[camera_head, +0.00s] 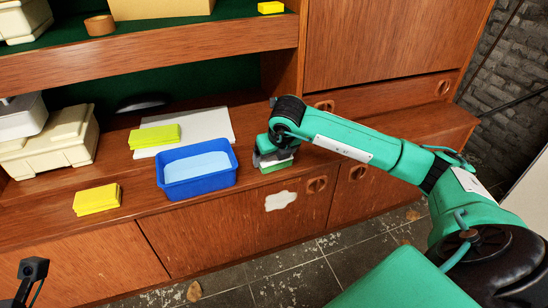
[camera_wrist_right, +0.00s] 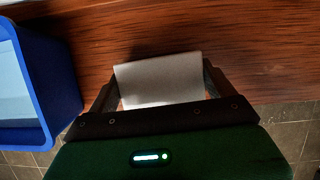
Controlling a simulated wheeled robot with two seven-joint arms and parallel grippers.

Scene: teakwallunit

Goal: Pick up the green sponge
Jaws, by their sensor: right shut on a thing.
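The green sponge (camera_head: 277,167) is at the front part of the wooden shelf, just right of the blue tub, mostly hidden by my right gripper. Its green lower part shows in the head view. In the right wrist view its pale grey top (camera_wrist_right: 160,80) fills the space between the fingers. My right gripper (camera_head: 274,157) points down and is shut on the sponge. I cannot tell whether the sponge is touching the shelf. A dark part at the lower left edge seems to be my left gripper (camera_head: 32,270); its fingers are not clear.
A blue tub (camera_head: 200,184) with a light blue inside stands left of the sponge. Yellow blocks (camera_head: 97,200) and (camera_head: 155,136) and a white sheet (camera_head: 215,124) lie nearby. Cream boxes (camera_head: 52,150) stand at the left. An upper shelf (camera_head: 150,50) overhangs the back.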

